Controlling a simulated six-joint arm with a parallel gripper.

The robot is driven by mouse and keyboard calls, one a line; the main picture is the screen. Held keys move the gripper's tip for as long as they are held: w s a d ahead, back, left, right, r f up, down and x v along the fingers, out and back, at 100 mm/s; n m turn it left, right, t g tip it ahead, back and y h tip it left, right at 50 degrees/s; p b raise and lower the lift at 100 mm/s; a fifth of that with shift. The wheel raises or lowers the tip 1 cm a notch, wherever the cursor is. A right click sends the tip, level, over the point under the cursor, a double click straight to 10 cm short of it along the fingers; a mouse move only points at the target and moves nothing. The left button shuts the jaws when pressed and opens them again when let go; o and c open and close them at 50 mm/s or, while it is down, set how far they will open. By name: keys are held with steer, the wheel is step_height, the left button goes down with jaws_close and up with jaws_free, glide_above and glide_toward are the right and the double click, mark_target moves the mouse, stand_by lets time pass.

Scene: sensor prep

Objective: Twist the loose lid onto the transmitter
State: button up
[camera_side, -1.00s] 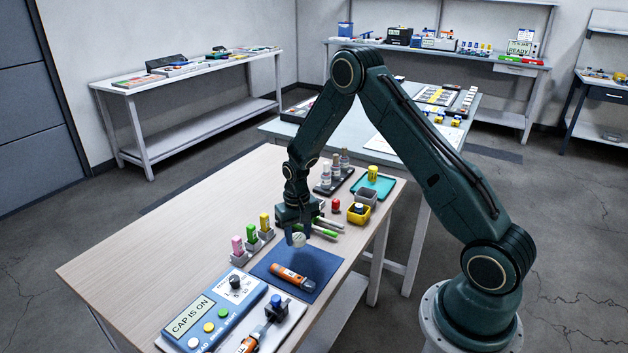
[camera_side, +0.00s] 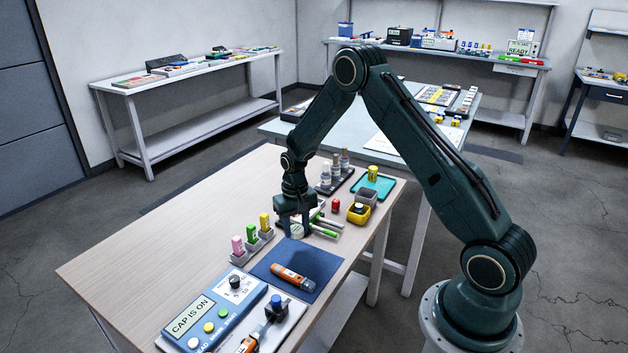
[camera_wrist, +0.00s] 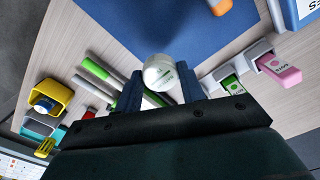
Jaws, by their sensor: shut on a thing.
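My gripper (camera_side: 297,226) is shut on a pale rounded piece (camera_wrist: 160,72) with small print. The piece sits between the two fingertips, and it also shows in the side view (camera_side: 297,231). I cannot tell whether it is the lid or whether it touches the table. An orange and dark cylindrical device (camera_side: 293,278), possibly the transmitter, lies on a blue mat (camera_side: 322,262) in front of my gripper. Only its end (camera_wrist: 220,6) shows in the wrist view. A small red cap-like piece (camera_side: 336,206) stands behind and right of my gripper.
Green-tipped pens (camera_side: 325,232) lie right beside my gripper. Pink, green and yellow pieces (camera_side: 251,232) stand in grey holders to its left. A yellow bin (camera_side: 359,215) is to the right. A blue panel (camera_side: 205,318) reads "CAP IS ON". The table's left side is clear.

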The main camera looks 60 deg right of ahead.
steer(key=w+d+r, duration=0.1)
steer(key=w+d, duration=0.1)
steer(key=w+d+r, duration=0.1)
steer(key=w+d, duration=0.1)
steer(key=d, duration=0.1)
steer(key=w+d+r, duration=0.2)
steer(key=w+d, duration=0.1)
steer(key=shift+r, duration=0.1)
steer(key=shift+w+d+r, duration=0.25)
steer(key=shift+d+r, duration=0.1)
steer(key=shift+d, duration=0.15)
steer(key=shift+f, duration=0.25)
steer(key=shift+f, duration=1.65)
steer(key=shift+f, duration=1.1)
stand_by(2.2)
steer(key=o, duration=1.1)
steer(key=shift+r, duration=0.4)
